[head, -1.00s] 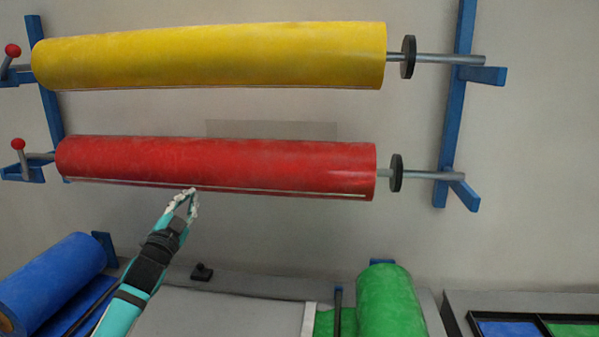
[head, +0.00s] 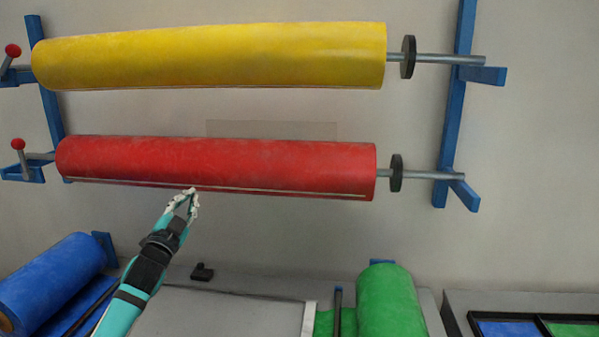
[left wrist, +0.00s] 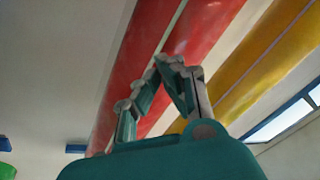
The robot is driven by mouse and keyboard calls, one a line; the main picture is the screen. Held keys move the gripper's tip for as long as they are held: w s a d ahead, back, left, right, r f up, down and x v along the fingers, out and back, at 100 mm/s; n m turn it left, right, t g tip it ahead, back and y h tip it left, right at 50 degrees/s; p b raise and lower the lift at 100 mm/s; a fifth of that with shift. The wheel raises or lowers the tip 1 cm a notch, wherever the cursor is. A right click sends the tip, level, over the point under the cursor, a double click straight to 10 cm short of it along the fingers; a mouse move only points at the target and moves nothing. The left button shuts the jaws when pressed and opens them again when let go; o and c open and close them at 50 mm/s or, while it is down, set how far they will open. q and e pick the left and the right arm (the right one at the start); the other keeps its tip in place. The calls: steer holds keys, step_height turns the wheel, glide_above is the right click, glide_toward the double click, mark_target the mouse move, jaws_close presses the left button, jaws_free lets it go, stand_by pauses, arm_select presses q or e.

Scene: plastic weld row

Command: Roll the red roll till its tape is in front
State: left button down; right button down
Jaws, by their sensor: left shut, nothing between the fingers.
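The red roll (head: 220,163) hangs level on a metal bar on the wall, below the yellow roll. A pale tape strip (head: 290,192) runs along its lower front edge. My left gripper (head: 191,191) is shut and empty, its fingertips at the roll's lower edge by the strip; I cannot tell whether they touch it. In the left wrist view the shut fingertips (left wrist: 168,60) lie over the red roll (left wrist: 205,28), close to its pale strip (left wrist: 172,30). My right gripper is not in view.
The yellow roll (head: 210,57) hangs above the red one. Blue brackets (head: 455,110) hold the bars. A blue roll (head: 50,283) lies at lower left and a green roll (head: 388,300) at lower right. The wall below the red roll is clear.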

mark_target(199, 185)
arm_select(q)
steer(key=shift+w, duration=0.2)
steer(key=shift+w+d+b, duration=0.15)
steer(key=shift+w+b, duration=0.2)
steer(key=shift+w, duration=0.35)
steer(key=shift+w+d+b, duration=0.1)
steer(key=shift+w+b, duration=0.25)
steer(key=shift+w, duration=0.35)
steer(key=shift+w+b, duration=0.35)
steer(key=shift+w, duration=0.25)
steer(key=shift+r, duration=0.1)
steer(key=shift+r, duration=0.15)
